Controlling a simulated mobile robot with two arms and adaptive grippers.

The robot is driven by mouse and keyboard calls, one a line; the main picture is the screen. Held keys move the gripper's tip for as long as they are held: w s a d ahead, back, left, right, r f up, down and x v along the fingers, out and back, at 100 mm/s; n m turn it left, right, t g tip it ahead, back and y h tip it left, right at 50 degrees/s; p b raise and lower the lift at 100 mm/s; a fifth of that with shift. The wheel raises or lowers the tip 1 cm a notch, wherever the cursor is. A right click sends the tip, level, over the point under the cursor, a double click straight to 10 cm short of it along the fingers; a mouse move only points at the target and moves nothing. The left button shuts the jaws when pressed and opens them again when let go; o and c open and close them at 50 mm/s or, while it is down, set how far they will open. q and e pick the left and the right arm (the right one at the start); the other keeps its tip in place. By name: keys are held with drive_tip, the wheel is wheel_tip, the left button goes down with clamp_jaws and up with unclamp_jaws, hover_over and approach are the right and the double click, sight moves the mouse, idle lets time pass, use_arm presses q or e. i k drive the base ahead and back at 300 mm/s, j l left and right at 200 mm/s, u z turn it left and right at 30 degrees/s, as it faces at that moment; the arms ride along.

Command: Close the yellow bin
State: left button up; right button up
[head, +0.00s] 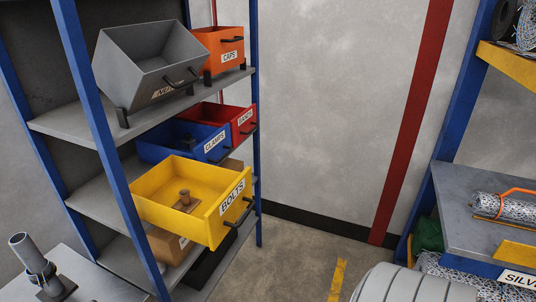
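The yellow bin (158,211) sits on the middle level of the blue-framed shelf at the left. It is pulled out past the shelf's front edge, with its top open. Its front carries a BOLTS label (232,198) and a black handle (239,213). A brown bolt-like piece (185,202) stands inside it. Neither of my grippers shows in the head view, and nothing touches the handle.
A blue CLAMPS bin (172,150) and a red bin (236,122) are behind it. Above are a grey bin (135,66) and an orange CAPS bin (220,48). A blue shelf post (107,150) stands left. Floor (290,260) is clear in front.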

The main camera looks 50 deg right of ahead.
sight(224, 193)
drive_tip(key=z, duration=1.3)
